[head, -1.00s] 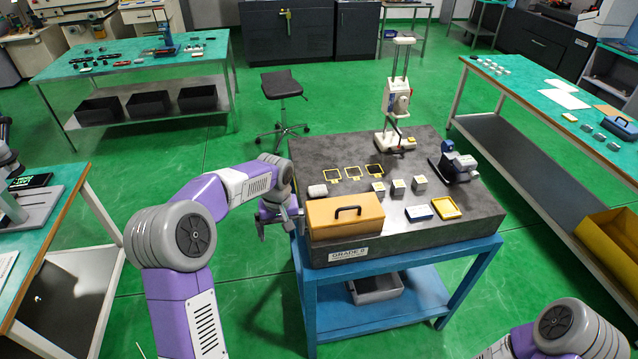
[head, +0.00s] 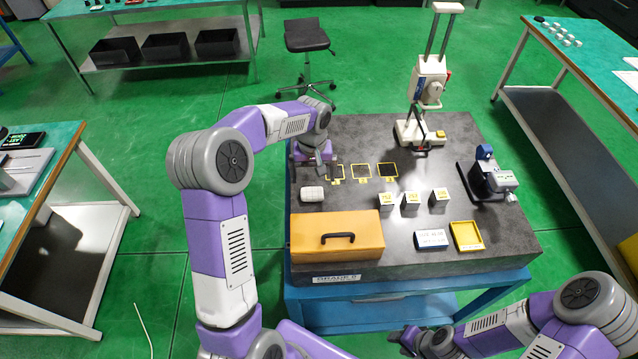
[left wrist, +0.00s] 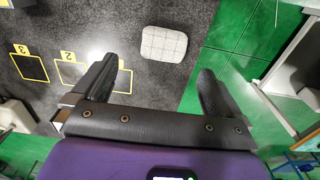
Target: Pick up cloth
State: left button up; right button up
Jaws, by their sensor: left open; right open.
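The cloth (head: 312,194) is a small folded white pad on the left part of the dark granite plate (head: 420,270). In the left wrist view the cloth (left wrist: 163,45) lies flat, with a faint grid pattern, beyond and between the fingers. My left gripper (head: 318,165) is open and empty above the plate's left edge, behind the cloth and apart from it; its fingers (left wrist: 155,85) show in the left wrist view. My right gripper (head: 405,338) is open at the bottom, in front of the blue stand (head: 490,283), and its fingers are small there.
An orange case (head: 337,236) stands in front of the cloth. Yellow-framed squares (head: 361,171) and several small blocks (head: 411,199) lie to the right. A yellow tray (head: 466,235), a blue-white box (head: 431,239), a tall gauge stand (head: 428,90) and a vise-like device (head: 487,180) are further right.

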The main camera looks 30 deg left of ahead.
aim_at(312, 192)
pick_arm(q)
jog(key=f, duration=0.6)
jog(key=shift+s+f, duration=0.2)
jog(key=shift+s, duration=0.15)
jog(key=shift+c, duration=0.3)
jog(key=c, duration=1)
jog(key=shift+r, duration=0.15)
notch_tip(312, 192, up, 10)
